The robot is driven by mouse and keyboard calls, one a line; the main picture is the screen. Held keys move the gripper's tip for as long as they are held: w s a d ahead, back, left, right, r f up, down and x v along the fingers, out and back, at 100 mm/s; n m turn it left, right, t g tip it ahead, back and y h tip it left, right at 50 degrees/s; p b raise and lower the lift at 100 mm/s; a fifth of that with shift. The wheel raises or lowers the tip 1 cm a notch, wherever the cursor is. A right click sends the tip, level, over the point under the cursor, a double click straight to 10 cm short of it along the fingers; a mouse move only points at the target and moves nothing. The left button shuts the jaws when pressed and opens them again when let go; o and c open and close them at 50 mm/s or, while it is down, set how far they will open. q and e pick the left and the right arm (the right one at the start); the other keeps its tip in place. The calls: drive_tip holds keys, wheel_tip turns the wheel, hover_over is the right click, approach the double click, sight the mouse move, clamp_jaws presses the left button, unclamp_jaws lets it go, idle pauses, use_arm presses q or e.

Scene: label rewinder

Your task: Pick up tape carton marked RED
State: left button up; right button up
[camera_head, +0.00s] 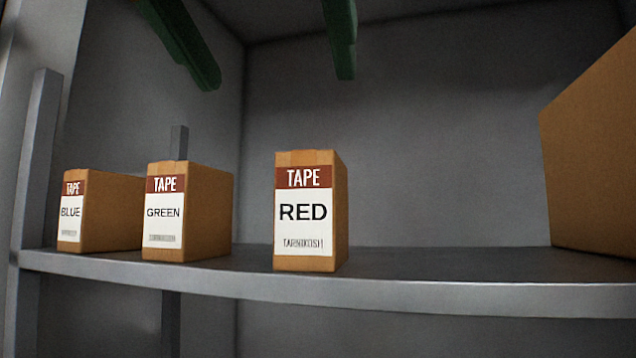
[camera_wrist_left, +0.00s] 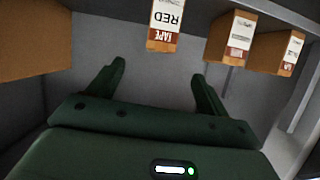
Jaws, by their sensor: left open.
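The tape carton marked RED (camera_head: 340,210) stands upright on the grey shelf (camera_head: 400,292), its white label facing me. In the left wrist view the RED carton (camera_wrist_left: 160,46) shows upside down at the top middle, ahead of the fingers. My left gripper (camera_head: 276,78) is open and empty. Its two green fingers hang in from the top of the head view, above the RED carton and apart from it. In the left wrist view the gripper (camera_wrist_left: 158,71) has nothing between its fingers. My right gripper is not in view.
Cartons marked GREEN (camera_head: 210,210) and BLUE (camera_head: 112,210) stand to the left of the RED one on the same shelf. A large plain carton (camera_head: 590,150) is at the right edge. The shelf is bare between it and the RED carton. A grey post (camera_head: 38,150) stands at left.

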sight(305, 154)
use_arm(q)
drive_tip(key=shift+n, duration=0.3)
drive_tip(key=p+x, duration=0.1)
drive_tip(key=x, duration=0.8)
drive_tip(key=shift+w+p, duration=0.3)
drive_tip(key=shift+w, duration=0.15)
drive_tip(key=shift+w+d+f, duration=0.1)
drive_tip(key=shift+w+f, duration=0.2)
drive_tip(key=p+x, duration=0.2)
drive_tip(key=x, duration=0.3)
drive_tip(key=shift+w+f, duration=0.1)
drive_tip(key=shift+w, duration=0.1)
drive_tip(key=shift+s, duration=0.3)
drive_tip(key=c, duration=1.3)
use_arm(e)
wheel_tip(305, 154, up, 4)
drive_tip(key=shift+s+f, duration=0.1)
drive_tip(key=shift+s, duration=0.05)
